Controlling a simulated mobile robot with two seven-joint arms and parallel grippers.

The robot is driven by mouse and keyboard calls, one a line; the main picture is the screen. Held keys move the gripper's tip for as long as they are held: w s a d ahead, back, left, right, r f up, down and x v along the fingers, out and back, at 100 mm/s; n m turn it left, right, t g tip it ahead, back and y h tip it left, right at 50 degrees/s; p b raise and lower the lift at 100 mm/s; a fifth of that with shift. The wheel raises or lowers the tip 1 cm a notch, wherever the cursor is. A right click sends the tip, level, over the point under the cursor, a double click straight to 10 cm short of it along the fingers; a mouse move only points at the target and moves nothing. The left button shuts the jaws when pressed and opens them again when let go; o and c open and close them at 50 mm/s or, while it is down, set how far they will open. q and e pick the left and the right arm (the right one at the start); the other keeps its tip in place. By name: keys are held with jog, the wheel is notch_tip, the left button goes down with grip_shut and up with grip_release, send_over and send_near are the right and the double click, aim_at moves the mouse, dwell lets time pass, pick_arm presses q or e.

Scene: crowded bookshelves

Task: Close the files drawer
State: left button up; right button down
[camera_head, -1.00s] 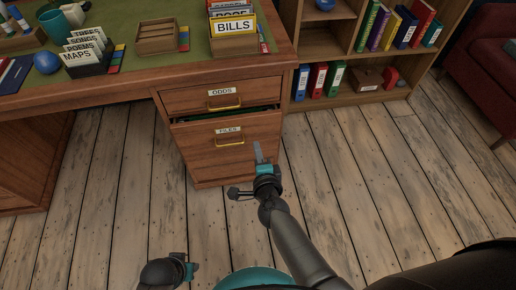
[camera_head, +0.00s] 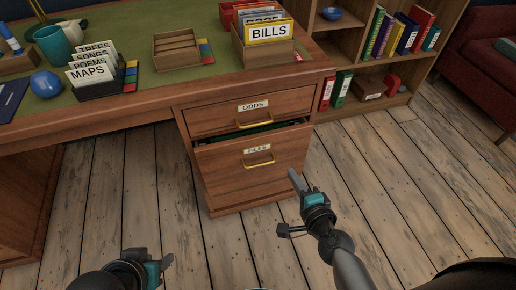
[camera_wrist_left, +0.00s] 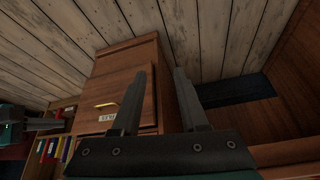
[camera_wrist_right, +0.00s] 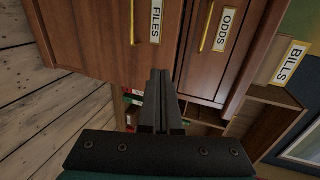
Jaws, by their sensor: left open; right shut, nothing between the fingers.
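The files drawer (camera_head: 228,182) is the lower wooden drawer of the desk, with a gold handle (camera_head: 259,162) and a FILES label. It stands out a little, with a dark gap and something green along its top. Its front also shows in the right wrist view (camera_wrist_right: 95,45) and the left wrist view (camera_wrist_left: 98,123). My right gripper (camera_head: 292,174) is shut and empty, near the drawer front's right side; whether it touches cannot be told. My left gripper (camera_head: 170,262) is open and empty, low in front of the desk, apart from the drawer; its spread fingers show in the left wrist view (camera_wrist_left: 158,72).
The odds drawer (camera_head: 220,121) above looks shut. The desk top (camera_head: 200,80) holds card boxes, a mug and a tray. A bookshelf (camera_head: 345,110) stands right of the desk. The plank floor (camera_head: 130,200) in front is clear.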

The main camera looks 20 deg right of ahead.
jog(key=b, duration=0.3)
send_near(272, 140)
jog(key=x, duration=0.5)
jog(key=shift+f, duration=0.25)
pick_arm(q)
jog(key=w+d+t+h, duration=0.2)
jog(key=w+d+t, duration=0.3)
jog(key=shift+d+r+m+h, duration=0.25)
jog(key=shift+d+m+h, duration=0.05)
jog(key=shift+d+h, duration=0.1)
pick_arm(e)
jog(key=shift+w, duration=0.75)
